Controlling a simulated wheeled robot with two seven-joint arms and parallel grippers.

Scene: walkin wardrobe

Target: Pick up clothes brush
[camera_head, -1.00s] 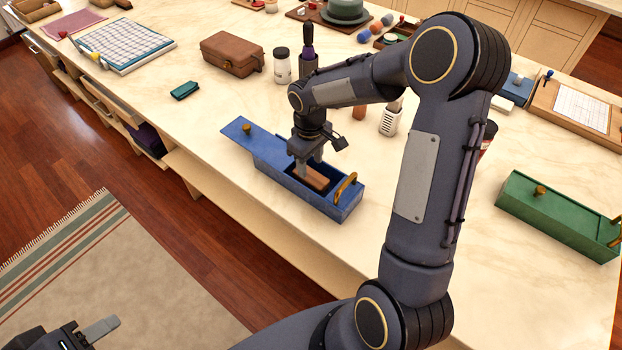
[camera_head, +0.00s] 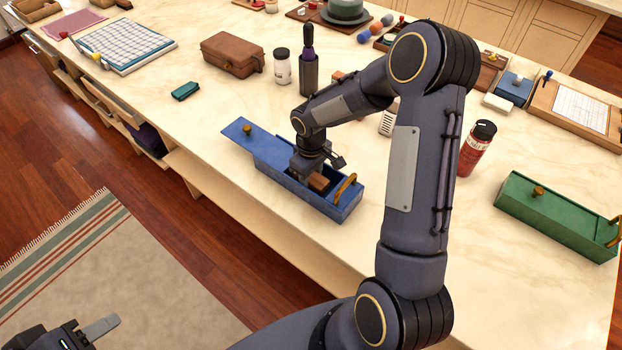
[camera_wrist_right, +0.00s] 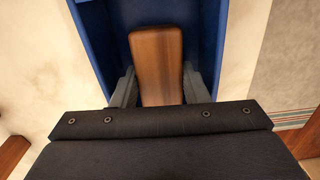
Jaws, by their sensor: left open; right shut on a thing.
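The clothes brush (camera_head: 319,181) has a brown wooden back and sits inside the open blue box (camera_head: 338,207). It also shows in the right wrist view (camera_wrist_right: 157,62), between the two grey fingers. My right gripper (camera_wrist_right: 158,88) reaches down into the box and is shut on the brush, with a finger against each side. The brush's underside is hidden. The box's blue lid (camera_head: 243,131) is slid out to the left. My left gripper (camera_head: 100,328) is at the lower left over the rug, away from the counter; it is open and empty.
A closed green box (camera_head: 555,215) stands to the right, with a red bottle (camera_head: 475,150) behind it. A brown case (camera_head: 232,54), a white jar (camera_head: 282,68) and a teal item (camera_head: 185,91) stand beyond the blue box. The blue box is near the counter's front edge.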

